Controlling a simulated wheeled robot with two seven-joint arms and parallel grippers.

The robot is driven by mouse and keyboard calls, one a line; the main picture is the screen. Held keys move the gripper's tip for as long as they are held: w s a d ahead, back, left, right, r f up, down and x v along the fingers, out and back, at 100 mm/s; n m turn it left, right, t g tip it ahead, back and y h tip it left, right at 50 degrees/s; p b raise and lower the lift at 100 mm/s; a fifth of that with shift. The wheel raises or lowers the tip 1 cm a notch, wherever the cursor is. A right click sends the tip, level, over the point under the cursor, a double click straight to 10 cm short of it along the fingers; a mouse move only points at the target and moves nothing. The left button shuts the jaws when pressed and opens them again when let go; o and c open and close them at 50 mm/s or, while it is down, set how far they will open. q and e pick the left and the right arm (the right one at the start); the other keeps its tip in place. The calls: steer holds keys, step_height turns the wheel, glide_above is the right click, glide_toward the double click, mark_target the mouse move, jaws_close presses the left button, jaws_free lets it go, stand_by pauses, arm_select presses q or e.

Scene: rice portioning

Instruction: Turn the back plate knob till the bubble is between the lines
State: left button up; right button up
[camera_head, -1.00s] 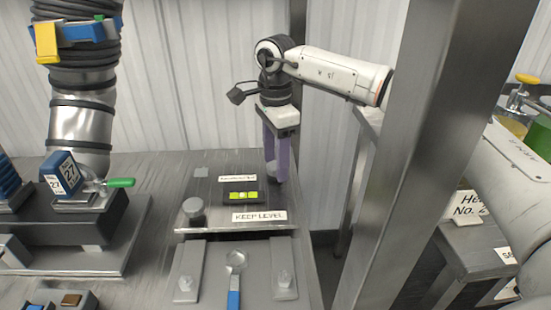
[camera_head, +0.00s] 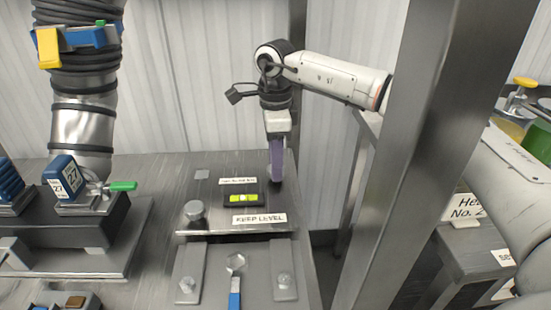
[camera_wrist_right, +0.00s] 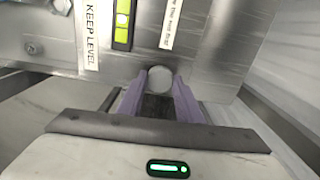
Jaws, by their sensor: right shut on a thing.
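The right gripper (camera_head: 277,178) reaches down at the back right of the metal plate (camera_head: 215,190), its purple fingers shut on the back knob. In the right wrist view the round knob (camera_wrist_right: 159,78) sits between the fingertips (camera_wrist_right: 160,88). The fingers hide the knob in the head view. A spirit level with a yellow-green vial (camera_head: 243,199) lies on the plate, and it also shows in the right wrist view (camera_wrist_right: 122,22). The bubble's exact place against the lines is too small to tell. My left gripper is out of view.
A second knob (camera_head: 194,212) stands at the plate's front left, near the KEEP LEVEL label (camera_head: 259,220). A metal post (camera_head: 420,150) stands right of the plate.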

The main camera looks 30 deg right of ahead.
steer(key=m+p, duration=0.1)
steer(key=m, duration=0.3)
steer(key=shift+r+m, duration=0.15)
steer(key=shift+m, duration=0.15)
steer(key=m+p, duration=0.2)
steer(key=m, duration=0.3)
steer(key=shift+m, duration=0.3)
steer(key=m+p, duration=0.1)
steer(key=m, duration=0.4)
steer(key=shift+m+p, duration=0.7)
steer(key=shift+m, duration=2)
steer(key=shift+w, duration=0.1)
steer(key=o, duration=1)
steer(key=shift+o, duration=0.2)
step_height(320, 180, up, 10)
steer(key=b, duration=0.1)
